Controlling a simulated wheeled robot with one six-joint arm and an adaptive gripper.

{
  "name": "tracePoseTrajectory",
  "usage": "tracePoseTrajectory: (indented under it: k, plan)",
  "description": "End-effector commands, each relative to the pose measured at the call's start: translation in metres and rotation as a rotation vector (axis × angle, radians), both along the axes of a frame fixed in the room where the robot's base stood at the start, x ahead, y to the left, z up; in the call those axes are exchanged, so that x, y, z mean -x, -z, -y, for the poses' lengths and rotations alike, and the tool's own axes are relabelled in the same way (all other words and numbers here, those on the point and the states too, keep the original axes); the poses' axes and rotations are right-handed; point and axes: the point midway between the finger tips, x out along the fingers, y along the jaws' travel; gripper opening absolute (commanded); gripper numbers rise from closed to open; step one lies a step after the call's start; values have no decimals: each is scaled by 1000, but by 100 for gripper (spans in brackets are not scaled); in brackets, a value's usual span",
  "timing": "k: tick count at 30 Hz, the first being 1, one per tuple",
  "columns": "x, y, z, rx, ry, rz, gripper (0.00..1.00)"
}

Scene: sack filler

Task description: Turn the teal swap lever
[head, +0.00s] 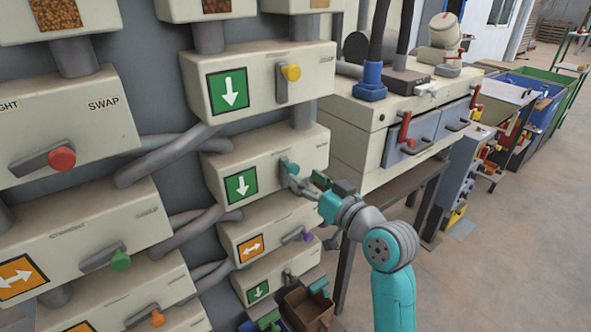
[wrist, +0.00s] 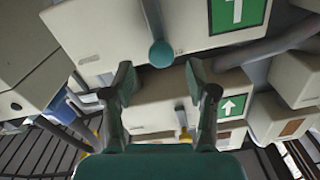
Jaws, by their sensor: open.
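The teal swap lever (head: 289,168) is a grey bar with a round teal knob on a cream box with a green arrow sign. In the wrist view its knob (wrist: 161,54) is near the middle, its bar running up from it. My gripper (head: 307,184) is right at the lever in the head view and partly covers it. In the wrist view my gripper (wrist: 160,78) is open, one finger to each side of the knob's line. The knob shows just beyond the fingertips, with gaps on both sides. No contact is visible.
A yellow-knobbed lever (head: 290,74) is on the box above and a purple-knobbed lever (head: 303,236) on the box below. Red (head: 61,158) and green (head: 120,260) knobs are at left. A cream cabinet (head: 345,135) stands close on the right. Floor is open at far right.

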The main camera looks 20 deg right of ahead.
Motion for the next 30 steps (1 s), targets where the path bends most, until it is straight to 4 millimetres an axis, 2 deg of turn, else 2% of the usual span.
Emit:
tracePoseTrajectory:
  k: [3, 9, 15, 22, 29, 30]
  plan:
    - [-20, 0, -7, -1, -2, 0, 57]
    - [-42, 0, -14, -1, -1, -1, 57]
    - [-50, 0, -16, -1, 0, 0, 57]
    - [-50, 0, -16, -1, 0, 0, 57]
    - [-50, 0, -16, -1, 0, 0, 0]
    - [-50, 0, -16, -1, 0, 0, 0]
